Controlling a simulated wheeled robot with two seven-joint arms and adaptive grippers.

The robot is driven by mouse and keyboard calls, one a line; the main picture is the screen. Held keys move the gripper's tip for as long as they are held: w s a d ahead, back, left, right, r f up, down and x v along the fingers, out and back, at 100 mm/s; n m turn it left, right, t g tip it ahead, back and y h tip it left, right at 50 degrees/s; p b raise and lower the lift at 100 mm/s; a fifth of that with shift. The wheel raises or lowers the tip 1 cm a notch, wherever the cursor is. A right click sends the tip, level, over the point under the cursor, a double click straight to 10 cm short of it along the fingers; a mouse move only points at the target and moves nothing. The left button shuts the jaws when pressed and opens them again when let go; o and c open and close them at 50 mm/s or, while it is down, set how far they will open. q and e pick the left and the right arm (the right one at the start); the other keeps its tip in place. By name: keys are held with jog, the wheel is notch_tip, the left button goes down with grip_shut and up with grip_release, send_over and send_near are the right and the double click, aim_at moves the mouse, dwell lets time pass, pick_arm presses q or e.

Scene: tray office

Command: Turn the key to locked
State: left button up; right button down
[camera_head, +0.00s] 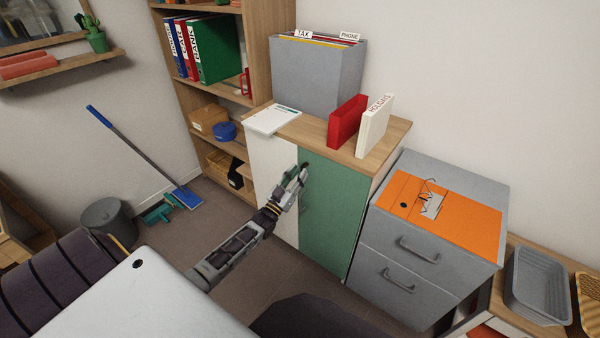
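The cabinet has a white door (272,165) on the left and a green door (335,215) on the right, both closed. My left gripper (302,173) reaches to the upper left part of the green door, near the seam between the doors. Its fingers point at the door and are small in the picture. I cannot tell whether they are apart or closed, or whether they touch anything. No key or lock is clearly visible; the gripper covers that part of the door. My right gripper is not in view.
A grey drawer unit (390,240) is close on the right. A shelf (262,50) stands behind left.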

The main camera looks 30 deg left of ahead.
pick_arm(q)
jog(key=v, duration=1)
dwell(0.7)
